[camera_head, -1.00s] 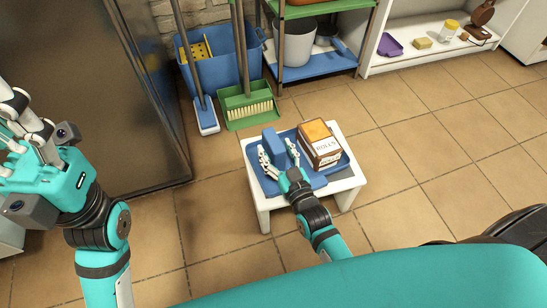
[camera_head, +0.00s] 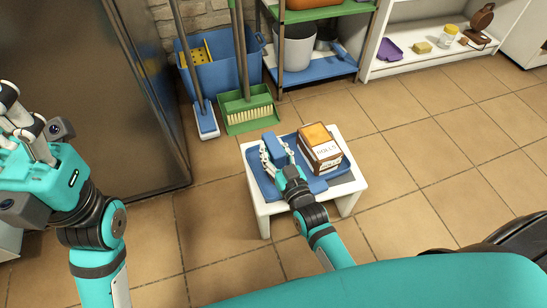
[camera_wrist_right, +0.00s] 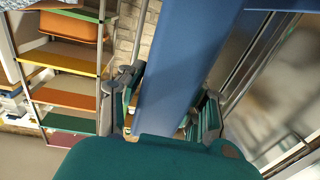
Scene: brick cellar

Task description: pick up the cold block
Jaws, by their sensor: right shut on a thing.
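The cold block is the blue block (camera_head: 274,147) at the back left of the blue tray (camera_head: 332,174) on a small white table (camera_head: 346,191). My right gripper (camera_head: 279,155) is shut on it, one finger on either side. In the right wrist view the blue block (camera_wrist_right: 188,60) fills the middle between the fingers of my right gripper (camera_wrist_right: 165,105). I cannot tell whether the block touches the tray. My left gripper (camera_head: 28,130) is at the far left, away from the table; its finger opening is unclear.
A brown and white box marked ROLLS (camera_head: 320,149) stands on the tray right of the block. Behind are a blue bucket (camera_head: 222,62), a green broom (camera_head: 247,108) and a shelf rack (camera_head: 318,66). A dark metal cabinet (camera_head: 85,90) stands left. The tiled floor at right is clear.

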